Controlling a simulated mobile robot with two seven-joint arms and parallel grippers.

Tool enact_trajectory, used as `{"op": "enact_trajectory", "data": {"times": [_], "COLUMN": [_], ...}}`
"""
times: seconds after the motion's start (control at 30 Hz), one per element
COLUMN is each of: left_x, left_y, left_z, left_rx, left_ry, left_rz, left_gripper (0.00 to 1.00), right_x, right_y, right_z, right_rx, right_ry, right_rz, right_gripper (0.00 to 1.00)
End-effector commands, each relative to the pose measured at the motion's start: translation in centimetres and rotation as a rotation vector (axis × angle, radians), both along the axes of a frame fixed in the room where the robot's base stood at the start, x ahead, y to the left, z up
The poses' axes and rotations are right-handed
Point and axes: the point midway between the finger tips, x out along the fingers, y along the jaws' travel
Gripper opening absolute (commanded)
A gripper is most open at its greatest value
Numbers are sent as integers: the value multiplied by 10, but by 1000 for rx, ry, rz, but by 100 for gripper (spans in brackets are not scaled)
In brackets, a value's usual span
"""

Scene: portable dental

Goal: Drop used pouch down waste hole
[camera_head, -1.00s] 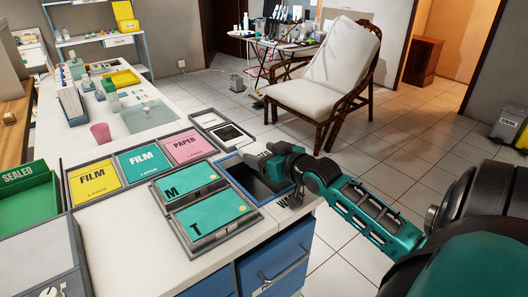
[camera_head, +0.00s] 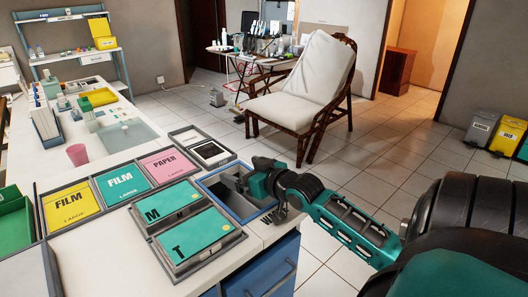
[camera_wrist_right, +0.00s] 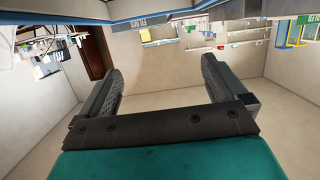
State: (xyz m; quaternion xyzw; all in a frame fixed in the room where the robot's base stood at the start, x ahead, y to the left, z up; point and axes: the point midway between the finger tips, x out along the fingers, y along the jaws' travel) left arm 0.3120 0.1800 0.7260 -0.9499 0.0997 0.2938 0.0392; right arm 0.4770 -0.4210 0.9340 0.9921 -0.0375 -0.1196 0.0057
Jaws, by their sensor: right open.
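The waste hole is a dark square opening with a blue-grey rim (camera_head: 218,204) in the counter's front right corner. Part of its label beside the rim is covered by my arm. My right gripper (camera_head: 254,183) is at the right side of this opening, over or just inside its mouth; the exact depth is unclear. In the right wrist view its two fingers (camera_wrist_right: 162,72) stand wide apart with nothing between them. No used pouch can be made out in the hole or in the gripper. My left gripper is out of view.
Teal packs marked M (camera_head: 170,205) and T (camera_head: 203,236) lie in trays left of the hole. Yellow film (camera_head: 70,203), teal film (camera_head: 122,182) and pink paper (camera_head: 163,163) packs lie behind. A pink cup (camera_head: 77,155) stands farther back. The chair (camera_head: 305,90) stands beyond.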

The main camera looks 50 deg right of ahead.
Motion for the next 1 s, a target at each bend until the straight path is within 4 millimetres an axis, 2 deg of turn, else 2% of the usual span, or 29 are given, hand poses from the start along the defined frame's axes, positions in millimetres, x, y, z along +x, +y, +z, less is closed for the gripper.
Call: {"op": "enact_trajectory", "data": {"times": [0.03,0.6,0.8,1.0], "left_x": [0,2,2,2], "left_y": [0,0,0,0], "left_z": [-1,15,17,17], "left_rx": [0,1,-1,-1], "left_ry": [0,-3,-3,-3], "left_rz": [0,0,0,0], "left_gripper": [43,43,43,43], "right_x": [-14,-103,-121,-126], "right_y": [3,12,13,14], "right_z": [-30,21,30,34], "right_rx": [17,0,-3,-5], "right_ry": [69,24,14,8], "right_rz": [-3,-2,-2,-2], "right_gripper": [99,99,99,99]}}
